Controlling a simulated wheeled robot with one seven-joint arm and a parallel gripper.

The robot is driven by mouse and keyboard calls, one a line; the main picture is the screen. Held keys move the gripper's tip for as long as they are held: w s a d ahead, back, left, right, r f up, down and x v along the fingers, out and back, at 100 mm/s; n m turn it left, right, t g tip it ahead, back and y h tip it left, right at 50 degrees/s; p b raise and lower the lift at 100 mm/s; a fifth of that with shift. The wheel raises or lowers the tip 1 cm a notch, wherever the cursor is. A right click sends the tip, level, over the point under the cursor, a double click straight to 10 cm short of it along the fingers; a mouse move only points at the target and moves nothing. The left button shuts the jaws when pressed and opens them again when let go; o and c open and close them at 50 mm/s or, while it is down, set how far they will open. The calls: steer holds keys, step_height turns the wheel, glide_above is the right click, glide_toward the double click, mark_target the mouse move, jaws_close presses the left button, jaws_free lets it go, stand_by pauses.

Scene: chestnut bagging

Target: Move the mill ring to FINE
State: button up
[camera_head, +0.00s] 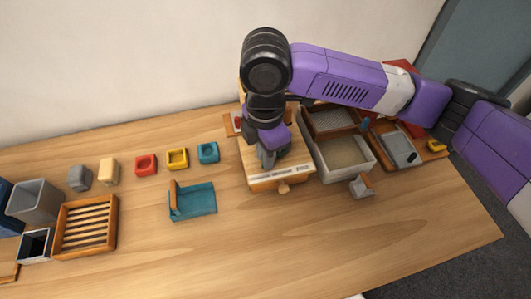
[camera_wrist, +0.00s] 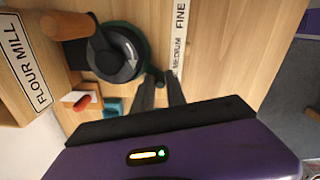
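The flour mill (camera_head: 277,181) is a wooden box on the table, under my gripper. In the wrist view its top carries a dark round ring or disc (camera_wrist: 112,55) with a pale arrow, a green rim and a wooden crank handle (camera_wrist: 66,25). A pale scale strip (camera_wrist: 180,42) beside it reads MEDIUM and FINE, with FINE at the upper end. My gripper (camera_wrist: 159,77) has its two fingertips a little apart at the ring's lower right edge, near MEDIUM. A small dark piece shows between the tips; whether they hold it is unclear. In the head view my gripper (camera_head: 267,160) covers the ring.
Left of the mill stand a teal tray (camera_head: 193,201), several small coloured cups (camera_head: 177,158), a slatted wooden crate (camera_head: 85,228) and a grey bin (camera_head: 35,201). Right of it are a pale bin (camera_head: 345,153) and a grey scoop (camera_head: 361,187). The front table is clear.

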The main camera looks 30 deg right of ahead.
jaws_close()
stand_by(1.0)
